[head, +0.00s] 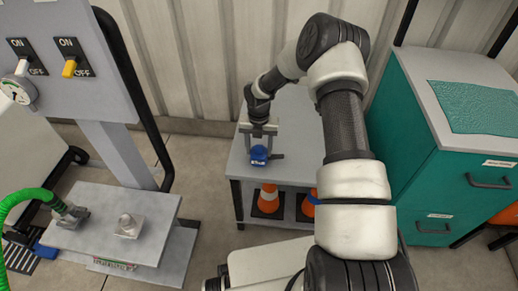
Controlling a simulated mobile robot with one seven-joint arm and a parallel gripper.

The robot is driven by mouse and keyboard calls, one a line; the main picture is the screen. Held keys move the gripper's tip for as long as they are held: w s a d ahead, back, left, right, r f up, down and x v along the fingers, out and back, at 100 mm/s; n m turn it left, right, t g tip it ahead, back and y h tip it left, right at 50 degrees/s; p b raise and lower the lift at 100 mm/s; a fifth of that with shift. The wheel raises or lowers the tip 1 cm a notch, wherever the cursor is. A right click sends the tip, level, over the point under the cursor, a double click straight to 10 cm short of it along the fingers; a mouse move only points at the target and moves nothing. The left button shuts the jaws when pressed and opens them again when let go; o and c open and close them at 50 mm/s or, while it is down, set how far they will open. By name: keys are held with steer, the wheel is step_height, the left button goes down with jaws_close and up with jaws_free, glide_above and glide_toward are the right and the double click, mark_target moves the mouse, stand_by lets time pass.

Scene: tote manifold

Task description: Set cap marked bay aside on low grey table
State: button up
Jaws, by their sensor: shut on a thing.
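The blue cap (259,154) is at my gripper's fingertips, over the front part of the low grey table (290,133). A small light label shows on the cap, but its writing is too small to read. My gripper (259,143) points down and is shut on the cap. I cannot tell whether the cap touches the tabletop. A dark tab sticks out from the cap to the right.
A teal cabinet (450,170) is at right. At left are a switch panel (65,55), a grey bench (150,212) with a metal fitting (129,226), and a green hose (22,197).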

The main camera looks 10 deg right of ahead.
steer(key=shift+f, duration=0.2)
steer(key=o, duration=1.2)
